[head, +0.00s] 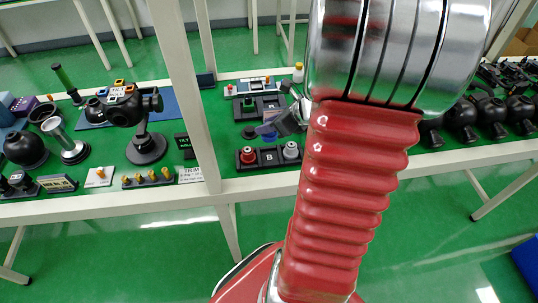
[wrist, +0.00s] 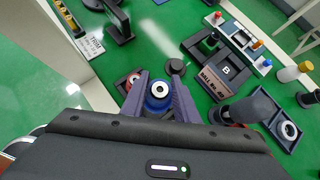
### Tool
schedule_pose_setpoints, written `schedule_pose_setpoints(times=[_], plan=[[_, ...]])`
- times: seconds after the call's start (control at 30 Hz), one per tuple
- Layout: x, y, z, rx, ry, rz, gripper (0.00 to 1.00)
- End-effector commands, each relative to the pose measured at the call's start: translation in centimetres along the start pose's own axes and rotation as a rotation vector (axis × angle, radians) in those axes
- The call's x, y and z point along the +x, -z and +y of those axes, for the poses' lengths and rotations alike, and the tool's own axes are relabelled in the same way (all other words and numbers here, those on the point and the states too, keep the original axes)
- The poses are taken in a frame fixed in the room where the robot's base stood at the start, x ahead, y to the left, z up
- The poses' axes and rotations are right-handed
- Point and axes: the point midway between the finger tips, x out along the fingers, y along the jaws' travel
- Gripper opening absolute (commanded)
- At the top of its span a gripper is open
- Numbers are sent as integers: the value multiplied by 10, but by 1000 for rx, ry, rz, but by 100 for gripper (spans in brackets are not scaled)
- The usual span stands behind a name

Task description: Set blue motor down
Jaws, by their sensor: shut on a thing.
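My gripper shows in the wrist view (wrist: 162,80) with its two dark fingers closed around the blue motor (wrist: 157,103), whose pale round top with a dark centre faces the camera. In the head view my gripper (head: 287,121) is small, beyond my arm. The blue motor (head: 266,130) shows there as a blue patch just left of the fingers, above the green bench top. Its underside is hidden, so I cannot tell whether it touches anything. A dark rack (head: 268,157) in front of it holds a red motor (head: 247,154) and a silver motor (head: 291,151).
A dark fixture (head: 262,107) and a light panel with coloured knobs (head: 250,87) stand behind the gripper. A white post (head: 183,90) rises to the left. Beyond it, a gimbal camera (head: 134,108) stands on a round base. Dark camera units (head: 487,118) line the right.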

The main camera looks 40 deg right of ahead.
Motion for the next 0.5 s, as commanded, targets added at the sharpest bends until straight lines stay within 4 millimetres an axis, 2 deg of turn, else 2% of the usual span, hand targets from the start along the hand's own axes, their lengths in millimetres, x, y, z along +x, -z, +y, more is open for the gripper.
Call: schedule_pose_setpoints(times=[0.17, 0.5], plan=[[4, 5, 0, 3, -1, 0, 1], [35, 36, 0, 5, -1, 1, 1]])
